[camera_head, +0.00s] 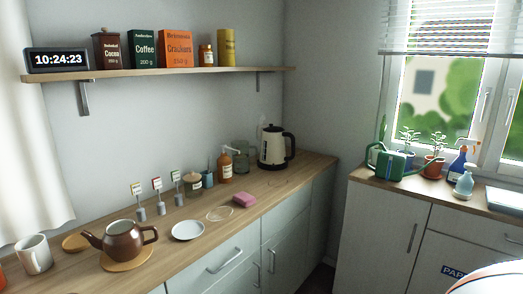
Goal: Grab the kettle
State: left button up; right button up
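The kettle (273,147) is cream with a black handle, lid and base. It stands upright at the far end of the left wooden counter, near the corner, with its handle to the right. A brown teapot (122,239) sits on a round wooden mat nearer to me on the same counter. Neither of my grippers shows in the head view.
Left counter (310,166) holds a pink sponge (244,200), white plate (188,231), orange pump bottle (225,165), glass jar and white mug (35,254). A shelf (160,74) hangs above. The right cabinet bears a green watering can (391,164) and plants. A floor gap separates the counters.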

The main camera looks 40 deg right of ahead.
aim_at(272, 151)
jog(key=i+l, duration=0.15)
jog(key=l, duration=0.25)
jog(key=i+l+u, duration=0.1)
jog(key=l, duration=0.3)
jog(key=i+l, duration=0.2)
jog(key=l, duration=0.25)
jog(key=i+l+u, duration=0.1)
jog(key=l, duration=0.3)
jog(key=i+l, duration=0.15)
jog(key=l, duration=0.3)
jog(key=i+l+u, duration=0.1)
jog(key=l, duration=0.35)
